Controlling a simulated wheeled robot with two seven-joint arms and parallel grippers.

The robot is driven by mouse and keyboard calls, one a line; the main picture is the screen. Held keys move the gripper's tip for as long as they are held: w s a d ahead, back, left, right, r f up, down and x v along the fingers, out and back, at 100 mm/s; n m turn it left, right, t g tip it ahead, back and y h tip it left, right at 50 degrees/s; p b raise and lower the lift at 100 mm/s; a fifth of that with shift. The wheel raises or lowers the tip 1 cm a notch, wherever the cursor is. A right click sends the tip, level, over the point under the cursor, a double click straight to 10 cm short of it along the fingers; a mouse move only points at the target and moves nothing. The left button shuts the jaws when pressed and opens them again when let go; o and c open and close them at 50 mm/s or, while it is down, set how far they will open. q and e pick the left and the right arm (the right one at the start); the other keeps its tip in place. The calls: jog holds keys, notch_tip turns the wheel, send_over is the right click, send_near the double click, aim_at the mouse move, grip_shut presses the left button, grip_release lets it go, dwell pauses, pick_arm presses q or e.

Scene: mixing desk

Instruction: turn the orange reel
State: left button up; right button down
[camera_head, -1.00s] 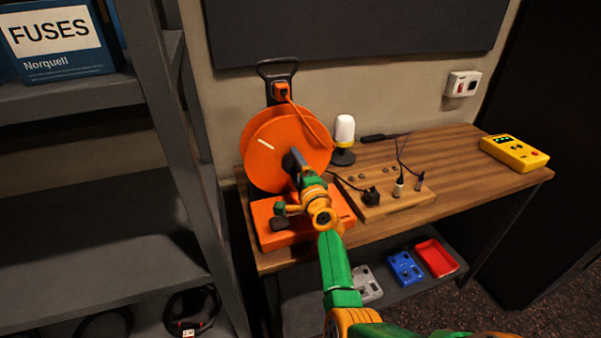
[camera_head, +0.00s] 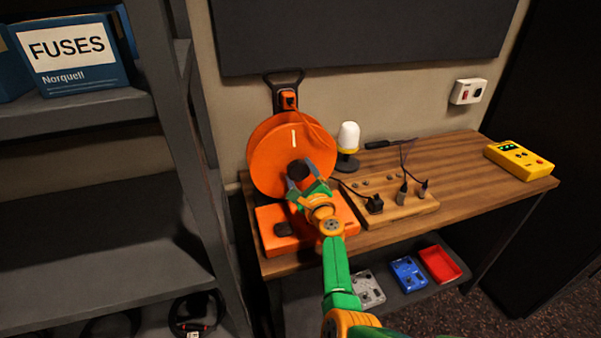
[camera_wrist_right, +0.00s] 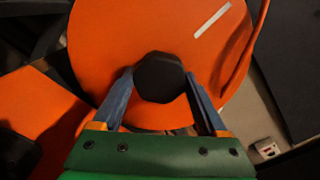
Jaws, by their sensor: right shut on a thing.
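The orange reel (camera_head: 272,158) stands upright on its orange base (camera_head: 270,238) at the left end of the wooden desk. Its white mark points nearly straight up in the head view. A black knob (camera_head: 297,170) sticks out from the reel's face. In the right wrist view, the fingers of my right gripper (camera_wrist_right: 160,90) lie on both sides of the black knob (camera_wrist_right: 158,76) and are shut on it. The same gripper (camera_head: 302,186) shows in front of the reel in the head view. My left gripper is not in view.
A wooden board (camera_head: 395,208) with plugs and a white-topped lamp (camera_head: 348,140) stand right of the reel. A yellow box (camera_head: 520,160) sits at the desk's right end. Grey shelving (camera_head: 185,140) rises close on the left.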

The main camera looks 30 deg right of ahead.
jog(key=shift+m, duration=0.4)
grip_release()
jog(key=p+v, duration=0.2)
jog(key=v, duration=0.5)
dwell(0.4)
